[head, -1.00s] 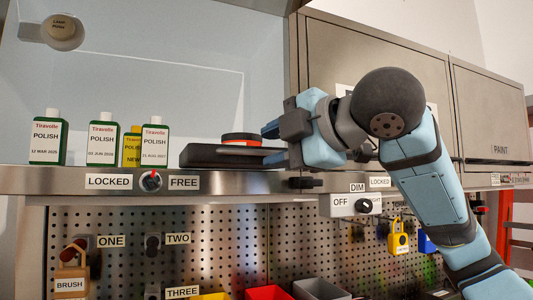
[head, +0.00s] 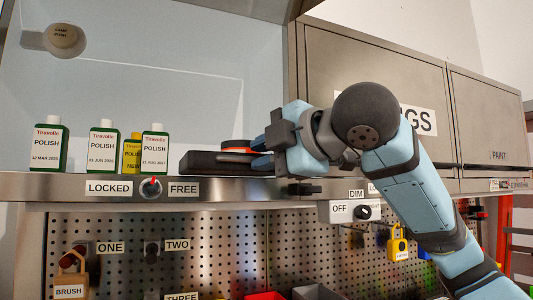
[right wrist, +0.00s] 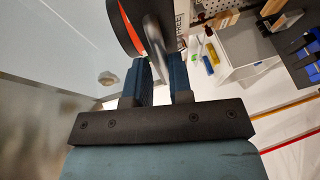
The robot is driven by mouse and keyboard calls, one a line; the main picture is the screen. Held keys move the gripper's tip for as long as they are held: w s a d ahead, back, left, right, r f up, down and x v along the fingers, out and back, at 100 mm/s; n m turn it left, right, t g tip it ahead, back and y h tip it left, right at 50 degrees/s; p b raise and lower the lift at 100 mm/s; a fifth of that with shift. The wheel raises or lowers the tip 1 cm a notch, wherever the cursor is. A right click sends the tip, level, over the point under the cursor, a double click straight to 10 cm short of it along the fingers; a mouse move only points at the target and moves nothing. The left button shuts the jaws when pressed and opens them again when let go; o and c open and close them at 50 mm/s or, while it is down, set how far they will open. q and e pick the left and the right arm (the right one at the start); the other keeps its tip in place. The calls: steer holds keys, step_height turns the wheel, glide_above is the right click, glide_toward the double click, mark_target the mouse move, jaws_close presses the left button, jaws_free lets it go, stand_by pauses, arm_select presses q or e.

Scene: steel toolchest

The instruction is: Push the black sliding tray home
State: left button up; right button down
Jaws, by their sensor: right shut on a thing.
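The black sliding tray (head: 205,163) sits on the steel shelf, right of the polish bottles. A dark round piece with an orange-red band (head: 236,146) lies on it. My right gripper (head: 262,152) is at the tray's right end, with its arm coming from the right. The exact contact is partly hidden by the fingers. My left gripper is not in view.
Several polish bottles (head: 104,150) stand left of the tray. A knob (head: 150,188) between LOCKED and FREE labels is on the shelf front. Closed steel cabinets (head: 390,70) stand behind my right arm. A pegboard (head: 215,235) with padlocks is below.

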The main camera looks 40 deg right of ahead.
steer(key=w+d+p, duration=0.1)
steer(key=w+p, duration=0.1)
steer(key=w, duration=0.2)
steer(key=w+d+p, duration=0.1)
steer(key=w+p, duration=0.1)
steer(key=w, duration=0.3)
steer(key=w+d+p, duration=0.1)
steer(key=w+p, duration=0.1)
steer(key=w, duration=0.2)
steer(key=shift+w+d+f, duration=0.2)
steer(key=shift+w+f, duration=0.05)
steer(key=shift+w, duration=0.1)
steer(key=shift+w+f, duration=0.2)
steer(key=shift+w, duration=0.05)
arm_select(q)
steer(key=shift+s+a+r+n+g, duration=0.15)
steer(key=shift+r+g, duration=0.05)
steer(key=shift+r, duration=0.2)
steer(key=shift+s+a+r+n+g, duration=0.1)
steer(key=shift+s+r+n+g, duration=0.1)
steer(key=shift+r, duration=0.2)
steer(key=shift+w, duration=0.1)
arm_select(e)
steer(key=c, duration=1.2)
jaws_free()
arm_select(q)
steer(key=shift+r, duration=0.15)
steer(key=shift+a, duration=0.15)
